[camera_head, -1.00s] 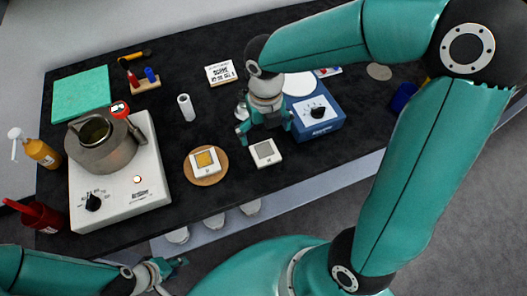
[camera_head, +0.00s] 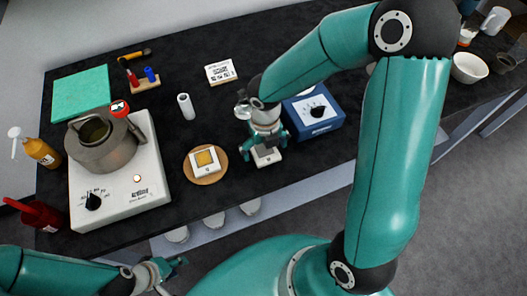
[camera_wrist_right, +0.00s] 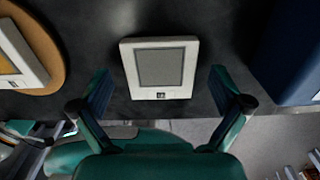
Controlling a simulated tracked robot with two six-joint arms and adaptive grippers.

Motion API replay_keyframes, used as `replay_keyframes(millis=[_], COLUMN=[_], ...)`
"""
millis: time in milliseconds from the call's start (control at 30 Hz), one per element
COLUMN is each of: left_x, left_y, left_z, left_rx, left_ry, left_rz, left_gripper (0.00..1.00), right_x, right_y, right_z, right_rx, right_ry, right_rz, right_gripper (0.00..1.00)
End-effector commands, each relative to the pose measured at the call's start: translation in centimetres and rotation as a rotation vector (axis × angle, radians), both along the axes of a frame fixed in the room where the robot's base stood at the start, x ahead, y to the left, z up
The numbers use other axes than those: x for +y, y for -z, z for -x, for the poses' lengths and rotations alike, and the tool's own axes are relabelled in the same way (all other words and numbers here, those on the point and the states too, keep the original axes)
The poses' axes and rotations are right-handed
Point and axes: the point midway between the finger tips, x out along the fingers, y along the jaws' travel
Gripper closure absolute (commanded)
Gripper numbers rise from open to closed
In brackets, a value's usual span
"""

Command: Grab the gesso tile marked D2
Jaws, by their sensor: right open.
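A white square tile with a grey face (camera_head: 267,159) lies on the black bench, partly hidden under my right gripper (camera_head: 264,141). In the right wrist view the tile (camera_wrist_right: 161,68) lies between the fingertips of my open right gripper (camera_wrist_right: 160,84), with gaps on both sides. The small dark mark on its near edge is too small to read. A second white tile with a golden face (camera_head: 205,160) sits on a round wooden board, left of my right gripper. My left gripper (camera_head: 178,272) is at the bottom left, away from the bench top; its jaw opening is unclear.
A blue device with a dial (camera_head: 314,113) stands close to the right of the gripper. The wooden board (camera_head: 190,175) is close to its left. A white hotplate (camera_head: 125,192) carries a metal pot (camera_head: 102,150).

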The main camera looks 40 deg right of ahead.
Motion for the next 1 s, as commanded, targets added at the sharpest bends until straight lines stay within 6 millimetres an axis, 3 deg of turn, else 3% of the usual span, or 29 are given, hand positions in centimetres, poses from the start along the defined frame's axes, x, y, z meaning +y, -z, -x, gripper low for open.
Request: replay_keyframes(millis=[67,467,767,1000], left_x=[0.0,0.0,0.0,0.0], left_y=[0.0,0.0,0.0,-0.3], left_z=[0.0,0.0,0.0,0.0], left_rx=[0.000,0.000,0.000,0.000], left_ry=[0.000,0.000,0.000,0.000], left_rz=[0.000,0.000,0.000,0.000], left_gripper=[0.60,0.60,0.60,0.60], right_x=[0.0,0.0,0.0,0.0], right_y=[0.0,-0.1,-0.3,-2.1], right_z=[0.0,0.0,-0.1,-0.2], right_rx=[0.000,-0.001,-0.001,-0.005], right_ry=[0.000,0.000,0.000,0.001], right_rz=[0.000,0.000,0.000,0.002], right_gripper=[0.03,0.68,0.68,0.68])
